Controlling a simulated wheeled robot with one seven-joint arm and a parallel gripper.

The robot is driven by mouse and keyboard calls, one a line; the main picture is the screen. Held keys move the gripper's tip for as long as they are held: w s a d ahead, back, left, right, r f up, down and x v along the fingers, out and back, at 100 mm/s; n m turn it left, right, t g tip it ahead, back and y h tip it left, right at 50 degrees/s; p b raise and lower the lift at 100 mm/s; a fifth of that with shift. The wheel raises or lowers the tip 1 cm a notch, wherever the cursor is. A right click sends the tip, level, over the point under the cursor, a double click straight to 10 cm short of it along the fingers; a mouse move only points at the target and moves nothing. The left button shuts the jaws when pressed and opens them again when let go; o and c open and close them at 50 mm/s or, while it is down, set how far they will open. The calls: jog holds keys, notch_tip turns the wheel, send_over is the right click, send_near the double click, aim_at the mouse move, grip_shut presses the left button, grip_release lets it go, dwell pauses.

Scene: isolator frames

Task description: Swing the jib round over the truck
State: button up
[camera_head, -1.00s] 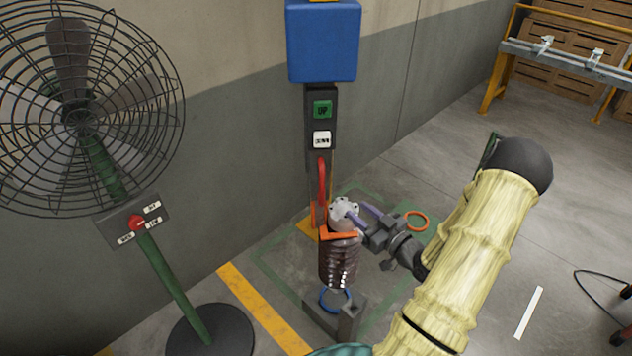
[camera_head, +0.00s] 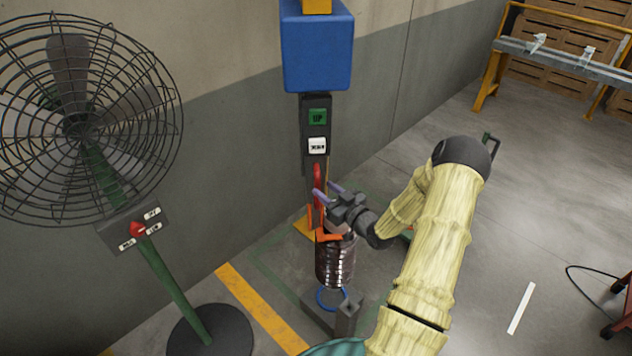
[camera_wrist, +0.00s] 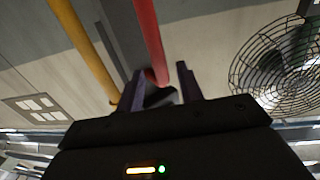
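The hoist's blue box (camera_head: 317,50) hangs in front of the wall, with a pendant of green UP and white lower buttons (camera_head: 317,130) below it. A red bar (camera_head: 317,183) runs down beneath the pendant; it also shows in the wrist view (camera_wrist: 148,40). My gripper (camera_head: 326,192) is beside the bar's lower part, its purple fingers apart. In the wrist view my gripper (camera_wrist: 160,80) is open, with the bar's lower end between or just beyond the fingertips; contact cannot be told. A brown ribbed insulator (camera_head: 336,262) with an orange bracket (camera_head: 328,236) is below. No truck is clearly identifiable.
A caged fan (camera_head: 78,125) on a green stand with a red knob is at the left. A grey block with a blue ring (camera_head: 332,299) stands below the insulator. A yellow-legged bench (camera_head: 560,62) is at the back right; a red wheeled thing (camera_head: 620,310) is at the right edge.

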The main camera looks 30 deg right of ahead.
aim_at(319, 185)
jog(key=x, duration=0.4)
jog(key=shift+p, duration=0.4)
